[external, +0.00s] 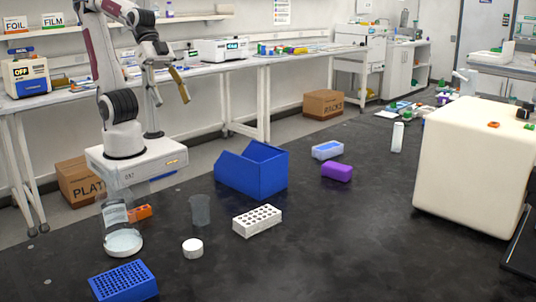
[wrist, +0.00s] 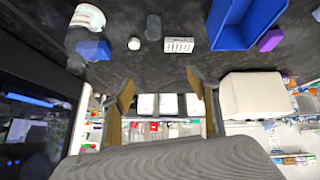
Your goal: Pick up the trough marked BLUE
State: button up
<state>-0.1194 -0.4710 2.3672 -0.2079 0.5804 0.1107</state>
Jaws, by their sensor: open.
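No lettering reading BLUE is legible in either view. In the external view, a low white trough-like container with a blue top (external: 327,150) lies on the dark bench, right of the open blue bin (external: 262,168). A small purple block-like item (external: 336,171) lies just in front of it and also shows in the wrist view (wrist: 270,40). My gripper (external: 170,92) is raised high at the back left, well apart from these items. Its tan fingers are spread and empty in the wrist view (wrist: 164,97).
A white tube rack (external: 257,220), a clear beaker (external: 200,210), a white cap (external: 192,248), a bottle (external: 116,225) and a blue rack (external: 122,281) stand at front left. A large cream box (external: 475,165) blocks the right. The front middle bench is clear.

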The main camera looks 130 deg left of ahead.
jog(key=w+a+n+t+y, duration=0.3)
jog(key=w+a+n+y, duration=0.15)
jog(key=w+a, duration=1.25)
jog(key=w+a+f+n+g+y, duration=0.1)
jog(key=w+a+f+n+y, duration=0.1)
jog(key=a, duration=0.5)
jog(key=w+a+f+n+y, duration=0.2)
jog(key=a+f, duration=0.1)
jog(key=a, duration=0.5)
jog(key=s+a+f+n+g+y, duration=0.1)
jog(key=s+a+f+n+g, duration=0.1)
jog(key=a, duration=0.5)
jog(key=s+a+f+n+g+y, duration=0.2)
jog(key=s+a+f+g, duration=0.1)
jog(key=s+a+f, duration=0.2)
jog(key=s+a+f+n+g+y, duration=0.2)
jog(key=s+a+f, duration=0.2)
jog(key=a, duration=0.6)
notch_tip(320, 180, down, 2)
jog(key=shift+f+g, duration=0.1)
jog(key=shift+g, duration=0.2)
jog(key=shift+f, duration=0.1)
